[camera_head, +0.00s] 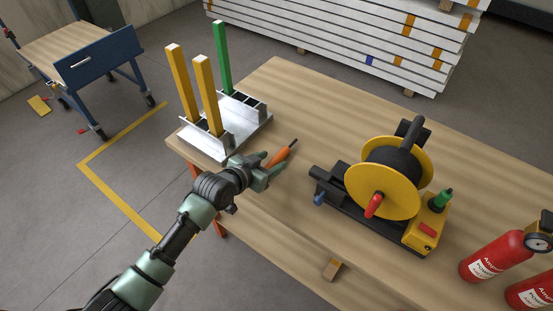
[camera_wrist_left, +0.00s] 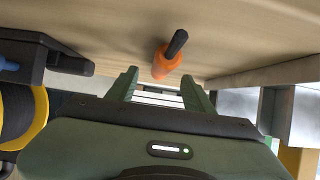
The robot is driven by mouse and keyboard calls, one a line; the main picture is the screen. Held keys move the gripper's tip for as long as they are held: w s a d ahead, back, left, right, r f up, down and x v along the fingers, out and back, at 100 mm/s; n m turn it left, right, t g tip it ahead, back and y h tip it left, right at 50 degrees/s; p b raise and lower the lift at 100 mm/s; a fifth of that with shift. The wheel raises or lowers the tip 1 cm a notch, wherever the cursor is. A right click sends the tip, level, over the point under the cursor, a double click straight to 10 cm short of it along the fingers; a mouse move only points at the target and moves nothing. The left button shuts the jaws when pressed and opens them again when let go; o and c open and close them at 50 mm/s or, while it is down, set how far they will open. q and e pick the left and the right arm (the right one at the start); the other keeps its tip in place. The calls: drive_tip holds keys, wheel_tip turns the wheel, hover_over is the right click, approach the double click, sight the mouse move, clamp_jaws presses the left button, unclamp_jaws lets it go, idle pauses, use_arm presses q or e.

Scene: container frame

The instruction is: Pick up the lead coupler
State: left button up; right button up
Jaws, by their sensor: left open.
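The orange piece with a black tip, which looks like the lead coupler (camera_head: 279,156), lies on the wooden table to the right of the metal rack. My left gripper (camera_head: 271,174) is open and empty beside its orange end, low over the table. In the left wrist view the coupler (camera_wrist_left: 168,59) appears just beyond the two spread green fingers (camera_wrist_left: 162,88), roughly in line with the gap between them. I cannot tell whether a finger touches it. My right gripper is not in view.
A metal rack (camera_head: 232,124) with yellow and green posts stands left of the coupler. A yellow cable reel (camera_head: 385,185) on a black base stands to the right. Red extinguishers (camera_head: 492,256) are at the lower right. Bare table (camera_head: 300,100) lies behind the coupler.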

sight(277, 157)
use_arm(q)
drive_tip(key=x, duration=0.3)
drive_tip(key=shift+w+d+f, duration=0.1)
drive_tip(key=shift+w, duration=0.2)
drive_tip(key=shift+s, duration=0.1)
clamp_jaws()
